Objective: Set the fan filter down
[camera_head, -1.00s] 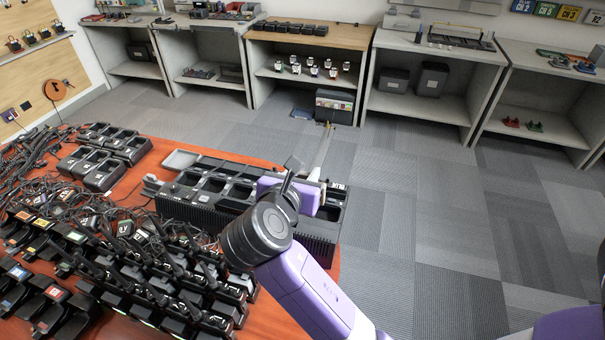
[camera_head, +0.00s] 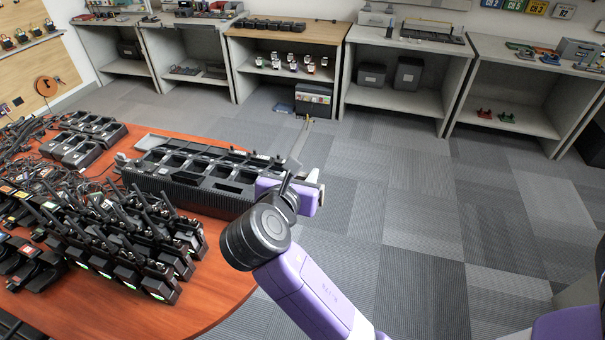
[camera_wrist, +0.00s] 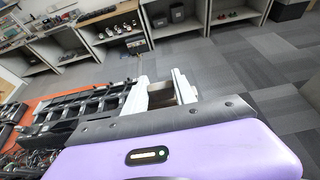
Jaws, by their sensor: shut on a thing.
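My gripper (camera_head: 311,180) is at the right end of a long black charger rack, by the table's far right edge. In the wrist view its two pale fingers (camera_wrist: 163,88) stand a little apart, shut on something. Only a small brownish part of the held fan filter (camera_wrist: 161,98) shows between them; the rest is hidden by the fingers and the purple gripper body. I cannot tell its full shape or whether it touches anything below.
The black charger rack (camera_head: 205,176) lies on the red-brown table (camera_head: 205,310), with radios and cables at left. Grey shelves (camera_head: 410,100) line the back wall. A dark bin (camera_head: 313,99) stands below the wooden-topped shelf. Grey carpet (camera_head: 410,220) at right is clear.

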